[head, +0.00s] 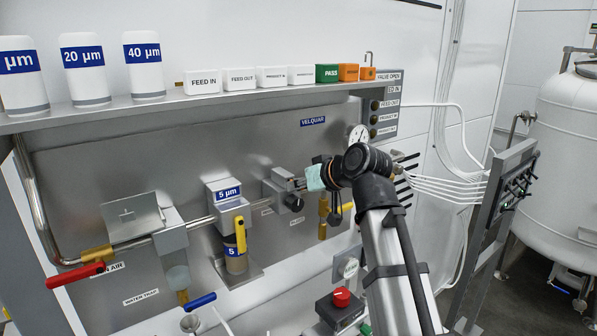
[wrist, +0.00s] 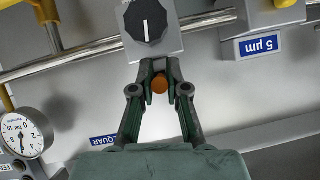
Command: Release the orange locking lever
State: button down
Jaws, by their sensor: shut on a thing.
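My gripper (wrist: 160,75) is shut on a small orange piece (wrist: 160,84) in the wrist view. Only its rounded end shows between the fingers, and I take it for the orange locking lever. The fingertips are at the edge of a grey valve block with a black knob (wrist: 149,20) carrying a white line. In the head view my gripper (head: 302,182) reaches the grey block (head: 278,187) on the panel pipe. The arm and gripper body hide the lever there.
A filter housing (head: 230,222) labelled 5 µm with a yellow lever stands left of the gripper. A pressure gauge (head: 358,136) is above right. A shelf (head: 200,105) with bottles and label blocks runs above. A red-button box (head: 341,308) stands below.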

jog(key=r+g+h+p, duration=0.1)
jog(key=p, duration=0.1)
jog(key=g+h+p, duration=0.1)
jog(key=g+p, duration=0.1)
jog(key=shift+w+a+r+h, duration=0.15)
jog(key=shift+w+r+h, duration=0.05)
jog(key=shift+r+h, duration=0.15)
jog(key=shift+g+h+p, duration=0.25)
jog(key=shift+g+p, duration=0.15)
jog(key=shift+p, duration=0.2)
jog(key=shift+f, duration=0.1)
jog(key=c, duration=1.2)
grip_release()
jog(key=v, duration=1.2)
jog(key=shift+w+a, duration=0.1)
